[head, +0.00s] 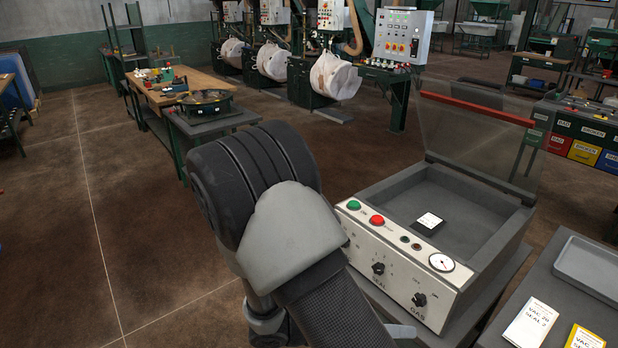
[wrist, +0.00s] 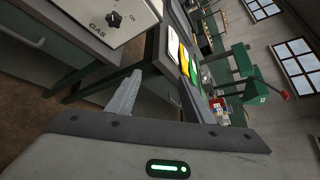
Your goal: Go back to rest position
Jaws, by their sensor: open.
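My gripper (wrist: 162,80) shows in the wrist view, its two fingers apart with nothing between them. In the head view my arm stands folded in the middle foreground, and the gripper itself cannot be made out there. The vacuum sealer (head: 452,283) stands to the right of my arm with its clear lid (head: 478,135) raised. A black item with a white label (head: 428,223) lies in its chamber. In the wrist view the sealer's front panel with the GAS knob (wrist: 113,20) shows at the upper left, apart from my fingers.
A side table at the lower right holds a grey tray (head: 592,266), a white card (head: 530,323) and a yellow card (head: 584,338). A workbench (head: 182,82) stands back left. Filling stations with white bags (head: 334,76) stand behind. The left floor is clear.

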